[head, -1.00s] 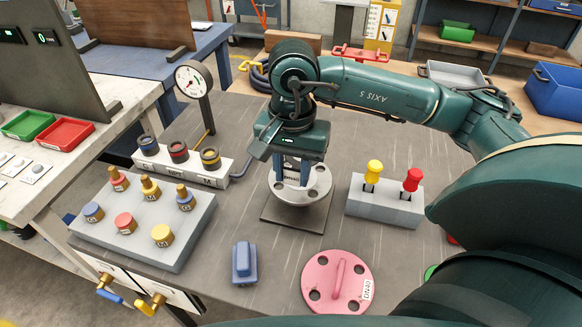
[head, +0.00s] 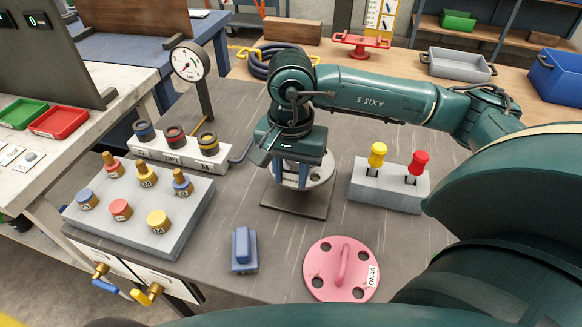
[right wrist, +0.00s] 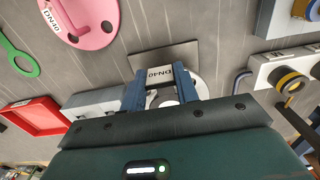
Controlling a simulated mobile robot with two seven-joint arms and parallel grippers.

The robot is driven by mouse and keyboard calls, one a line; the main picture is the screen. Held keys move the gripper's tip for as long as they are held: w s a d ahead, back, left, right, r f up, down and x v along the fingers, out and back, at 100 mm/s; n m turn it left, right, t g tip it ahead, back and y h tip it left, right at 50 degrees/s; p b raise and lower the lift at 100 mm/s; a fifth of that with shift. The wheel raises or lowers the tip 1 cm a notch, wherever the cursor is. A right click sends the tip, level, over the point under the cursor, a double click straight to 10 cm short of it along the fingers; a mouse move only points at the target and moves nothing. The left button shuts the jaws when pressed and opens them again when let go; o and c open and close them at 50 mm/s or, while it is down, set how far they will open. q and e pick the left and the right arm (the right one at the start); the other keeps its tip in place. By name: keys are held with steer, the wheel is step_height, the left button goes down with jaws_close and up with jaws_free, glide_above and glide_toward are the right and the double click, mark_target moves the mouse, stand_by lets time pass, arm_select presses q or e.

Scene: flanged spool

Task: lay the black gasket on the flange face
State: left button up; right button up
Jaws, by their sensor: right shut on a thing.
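The spool's grey round flange (head: 322,172) stands on a dark square plate (head: 297,206) in the middle of the table. My right gripper (head: 290,182) is right over it, pointing down, and hides much of its face. In the right wrist view its two blue fingers (right wrist: 166,88) are shut on a small pale piece marked DN40 (right wrist: 161,73). The pale flange (right wrist: 188,82) shows behind the fingers. I cannot make out the black gasket's ring; the gripper hides that area, so I cannot tell whether it touches the flange. My left gripper is not in view.
A pink DN40 cover (head: 341,268) and a blue block (head: 244,248) lie in front. A grey block with yellow and red handled tools (head: 388,185) stands right. A fittings block (head: 140,215) and ring rack (head: 180,153) stand left. A gauge (head: 190,62) rises behind.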

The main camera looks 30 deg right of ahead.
stand_by(0.7)
steer(key=shift+f, duration=0.15)
steer(key=shift+b, duration=0.3)
steer(key=shift+f+b, duration=0.45)
steer(key=shift+b, duration=0.05)
steer(key=o, duration=0.8)
steer(key=shift+o, duration=0.2)
